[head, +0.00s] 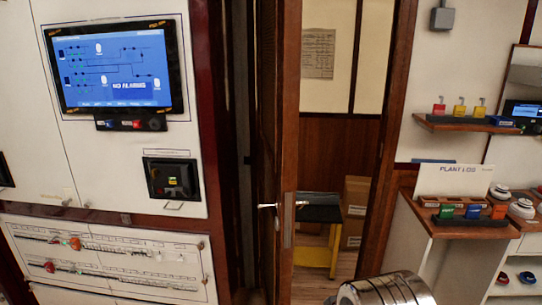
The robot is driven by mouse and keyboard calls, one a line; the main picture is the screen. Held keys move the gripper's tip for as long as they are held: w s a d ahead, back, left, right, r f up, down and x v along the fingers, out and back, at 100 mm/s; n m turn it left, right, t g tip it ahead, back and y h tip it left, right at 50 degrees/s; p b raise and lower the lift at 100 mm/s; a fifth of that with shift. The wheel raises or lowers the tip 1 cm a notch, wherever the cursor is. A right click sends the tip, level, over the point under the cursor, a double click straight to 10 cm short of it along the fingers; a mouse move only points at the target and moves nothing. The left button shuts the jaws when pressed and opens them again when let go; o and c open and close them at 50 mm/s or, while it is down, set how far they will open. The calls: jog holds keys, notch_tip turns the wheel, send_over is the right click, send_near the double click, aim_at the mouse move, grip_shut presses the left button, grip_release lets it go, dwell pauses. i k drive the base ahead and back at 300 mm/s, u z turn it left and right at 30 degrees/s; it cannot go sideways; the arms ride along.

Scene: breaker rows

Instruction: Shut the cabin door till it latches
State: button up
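The cabin door (287,120) is a brown wooden leaf standing open, seen nearly edge-on in the middle of the head view. A metal latch plate (288,218) is set in its edge. The doorway to the right of the leaf is open, bounded by a brown frame post (386,130). My gripper is not in view. A shiny metal cylinder at the bottom, apparently part of my arm, is in front of the doorway.
A white panel with a blue screen (115,68) and breaker rows (105,258) stands on the left. Through the doorway are a yellow stool (332,255) and cardboard boxes (355,195). A wooden counter (440,218) and shelf (460,124) are on the right.

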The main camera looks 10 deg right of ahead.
aim_at(279, 23)
jog(key=z, duration=0.2)
jog(key=i, duration=0.35)
jog(key=u, duration=1.4)
